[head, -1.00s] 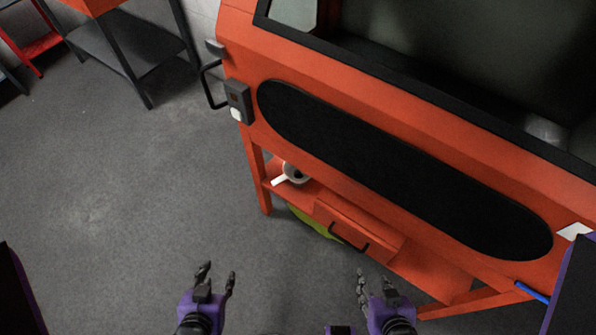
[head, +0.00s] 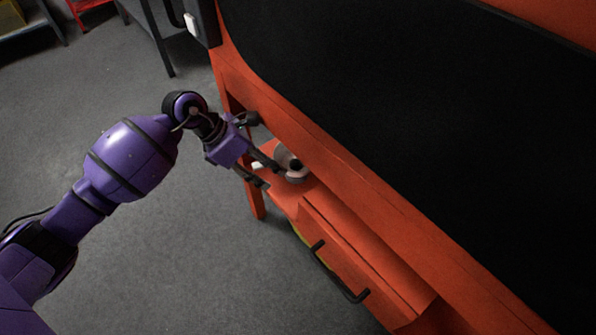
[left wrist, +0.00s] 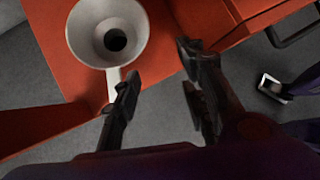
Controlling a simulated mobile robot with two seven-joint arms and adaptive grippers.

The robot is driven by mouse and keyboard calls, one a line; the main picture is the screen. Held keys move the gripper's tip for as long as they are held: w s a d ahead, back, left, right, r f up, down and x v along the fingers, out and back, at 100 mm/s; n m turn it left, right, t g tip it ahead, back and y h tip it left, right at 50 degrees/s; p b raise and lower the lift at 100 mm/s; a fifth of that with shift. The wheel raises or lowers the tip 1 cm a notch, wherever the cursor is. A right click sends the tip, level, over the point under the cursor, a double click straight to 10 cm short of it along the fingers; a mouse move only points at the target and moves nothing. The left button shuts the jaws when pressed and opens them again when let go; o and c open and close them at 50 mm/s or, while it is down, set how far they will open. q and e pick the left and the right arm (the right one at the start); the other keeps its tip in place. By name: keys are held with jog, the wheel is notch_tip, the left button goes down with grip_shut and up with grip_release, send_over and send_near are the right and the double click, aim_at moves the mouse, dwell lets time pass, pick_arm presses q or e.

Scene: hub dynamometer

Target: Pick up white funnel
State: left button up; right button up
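The white funnel (head: 292,167) stands on the orange lower shelf of the machine, partly hidden behind my left gripper's fingers in the head view. In the left wrist view the funnel (left wrist: 84,22) shows its round mouth, a dark hole and a short handle (left wrist: 113,82) pointing toward the gripper. My left gripper (head: 268,155) is open and empty at the shelf's left end, close to the funnel. In the left wrist view its fingers (left wrist: 158,68) are apart, and the handle lies beside the left finger. I cannot tell whether they touch.
The orange shelf (head: 283,197) has a drawer with a black handle (head: 338,275) right of the funnel. The machine's orange front beam and large black panel (head: 400,120) overhang the shelf. Grey floor (head: 190,260) lies open in front.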

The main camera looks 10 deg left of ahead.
aim_at(282, 155)
pick_arm(q)
jog(key=w+a+y, duration=0.1)
jog(key=w+a+b, duration=0.1)
jog(key=w+a, duration=0.1)
jog(key=w+a+f+m+y+b, duration=0.1)
jog(key=a, duration=0.1)
jog(key=shift+w+y, duration=0.3)
jog(key=shift+w, duration=0.1)
jog(key=b+x, duration=0.2)
jog(key=x, duration=0.4)
jog(key=shift+s+d, duration=0.1)
jog(key=shift+d+f, duration=0.1)
jog(key=shift+f, duration=0.2)
pick_arm(e)
jog(key=f, duration=0.5)
jog(key=shift+w+d+f, duration=0.1)
jog(key=shift+d+f, duration=0.15)
jog(key=shift+d, duration=0.05)
pick_arm(q)
grip_shut()
